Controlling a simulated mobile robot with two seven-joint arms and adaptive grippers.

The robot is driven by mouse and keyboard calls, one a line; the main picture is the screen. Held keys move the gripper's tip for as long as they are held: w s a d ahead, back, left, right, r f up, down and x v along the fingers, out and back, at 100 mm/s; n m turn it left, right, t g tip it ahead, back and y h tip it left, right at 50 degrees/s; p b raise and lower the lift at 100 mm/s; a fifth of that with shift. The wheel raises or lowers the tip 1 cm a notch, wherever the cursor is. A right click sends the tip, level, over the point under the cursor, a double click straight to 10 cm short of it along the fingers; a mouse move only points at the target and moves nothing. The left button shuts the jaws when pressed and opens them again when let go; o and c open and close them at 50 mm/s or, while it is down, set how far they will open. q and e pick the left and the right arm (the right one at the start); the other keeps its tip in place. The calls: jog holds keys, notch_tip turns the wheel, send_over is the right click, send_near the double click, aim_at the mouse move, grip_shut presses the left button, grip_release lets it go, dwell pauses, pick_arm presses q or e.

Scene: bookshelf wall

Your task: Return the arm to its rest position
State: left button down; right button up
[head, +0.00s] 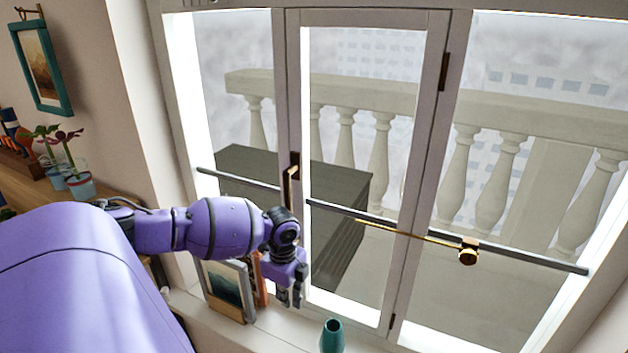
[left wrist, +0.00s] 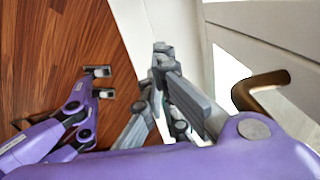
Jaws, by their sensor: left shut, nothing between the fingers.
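My left arm comes in from the left in the head view, and its purple gripper (head: 291,299) points down over the window sill. The fingers are shut with nothing between them. In the left wrist view the grey fingers of my left gripper (left wrist: 160,62) stretch up from the purple body at the bottom. The gripper hangs just to the right of a framed picture (head: 224,283) and an orange-brown item (head: 260,277) on the sill; I cannot tell whether it touches them.
A teal vase (head: 332,337) stands on the sill right of the gripper. The window has a handle (head: 291,180) and a bar with a brass knob (head: 467,254). Potted plants (head: 79,184) stand on a wooden surface at left. Wooden floor (left wrist: 55,50) shows in the left wrist view.

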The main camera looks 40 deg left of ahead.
pick_arm(q)
jog(key=shift+f, duration=0.1)
